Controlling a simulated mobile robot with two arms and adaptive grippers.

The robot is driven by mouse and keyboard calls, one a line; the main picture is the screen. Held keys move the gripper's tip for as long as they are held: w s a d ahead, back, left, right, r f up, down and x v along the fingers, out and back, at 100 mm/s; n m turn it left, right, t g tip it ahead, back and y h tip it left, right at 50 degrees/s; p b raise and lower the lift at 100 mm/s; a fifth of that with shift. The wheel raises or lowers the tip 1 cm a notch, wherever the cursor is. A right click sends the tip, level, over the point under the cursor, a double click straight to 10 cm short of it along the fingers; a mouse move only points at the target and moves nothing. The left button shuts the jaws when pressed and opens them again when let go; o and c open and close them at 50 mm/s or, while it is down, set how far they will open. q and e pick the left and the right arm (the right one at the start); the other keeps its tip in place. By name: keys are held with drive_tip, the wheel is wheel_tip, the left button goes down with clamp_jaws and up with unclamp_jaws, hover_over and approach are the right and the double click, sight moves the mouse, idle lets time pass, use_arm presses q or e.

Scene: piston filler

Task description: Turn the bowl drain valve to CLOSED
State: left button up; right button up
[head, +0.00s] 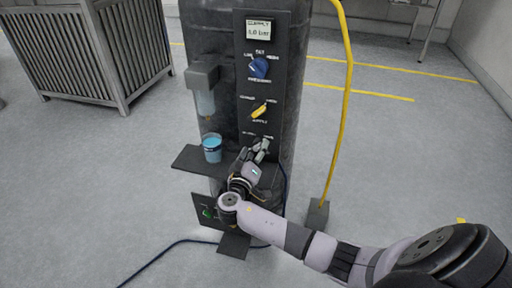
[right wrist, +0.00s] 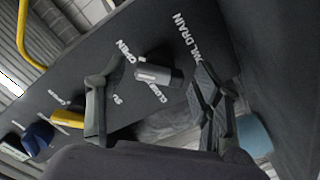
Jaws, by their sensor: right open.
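My right gripper (right wrist: 153,98) is open, with one finger on each side of the lever and nothing clearly gripped. I cannot tell whether a finger touches it. In the head view my right gripper (head: 261,151) is at the lower panel and largely hides the valve and its labels. My left gripper is not in view.
Above on the panel (head: 276,87) are a yellow knob (head: 259,111), a blue knob (head: 259,67) and a display (head: 258,29). A blue cup (head: 212,148) stands on the shelf (head: 190,160), left of my gripper. A yellow hose (head: 346,110) runs down at the right.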

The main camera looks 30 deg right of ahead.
drive_tip(key=shift+w+d, duration=0.4)
drive_tip(key=c, duration=1.2)
drive_tip(key=shift+o, duration=0.2)
